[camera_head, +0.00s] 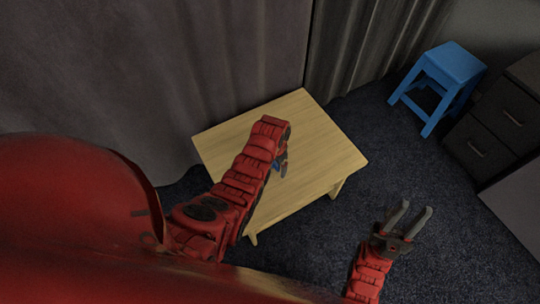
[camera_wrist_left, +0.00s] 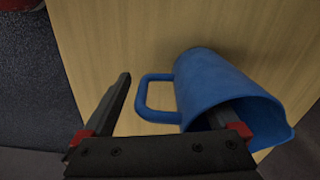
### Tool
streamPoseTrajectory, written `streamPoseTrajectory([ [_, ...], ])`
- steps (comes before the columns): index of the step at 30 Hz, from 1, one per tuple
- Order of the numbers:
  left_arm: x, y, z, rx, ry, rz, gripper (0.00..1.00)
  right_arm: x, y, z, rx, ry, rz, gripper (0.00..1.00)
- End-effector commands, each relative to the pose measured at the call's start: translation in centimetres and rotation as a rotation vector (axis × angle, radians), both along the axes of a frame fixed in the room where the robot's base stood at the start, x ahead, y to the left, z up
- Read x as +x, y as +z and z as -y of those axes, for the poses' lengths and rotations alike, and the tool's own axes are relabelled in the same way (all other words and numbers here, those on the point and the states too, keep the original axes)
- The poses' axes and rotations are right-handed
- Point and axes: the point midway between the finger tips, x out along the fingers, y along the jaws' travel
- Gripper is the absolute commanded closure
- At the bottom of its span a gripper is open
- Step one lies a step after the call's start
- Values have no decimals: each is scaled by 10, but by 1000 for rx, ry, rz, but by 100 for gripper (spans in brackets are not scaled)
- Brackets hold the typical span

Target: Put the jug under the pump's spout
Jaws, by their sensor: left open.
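The blue jug (camera_wrist_left: 205,80) stands on the wooden table in the left wrist view, its mouth toward the camera and its handle (camera_wrist_left: 143,100) to the left. In the head view my left arm hides most of it; only a small blue patch (camera_head: 275,168) shows. My left gripper (camera_head: 283,161) is open over the table at the jug. In the wrist view one finger is left of the handle and the other is at the jug's mouth, seemingly inside the rim; contact cannot be told. My right gripper (camera_head: 416,206) is open and empty, over the floor. No pump is visible.
The light wooden table (camera_head: 325,150) is bare on its right side. A blue stool (camera_head: 452,65) stands at the back right, beside a dark drawer cabinet (camera_head: 490,135). Grey curtains (camera_head: 150,60) hang behind the table. Dark carpet (camera_head: 375,130) is clear between table and cabinet.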

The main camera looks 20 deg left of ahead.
Motion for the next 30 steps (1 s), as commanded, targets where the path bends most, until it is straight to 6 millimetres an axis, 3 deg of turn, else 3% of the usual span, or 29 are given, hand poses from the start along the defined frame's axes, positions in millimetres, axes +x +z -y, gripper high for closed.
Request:
streamPoseTrajectory([
  [5,0,0,0,0,0,1,9,0,0,0,0,0,0,64],
  [20,0,0,0,0,0,0,99,0,0,0,0,0,0,64],
  [30,0,1,0,0,0,0,100,0,0,0,0,0,0,64],
])
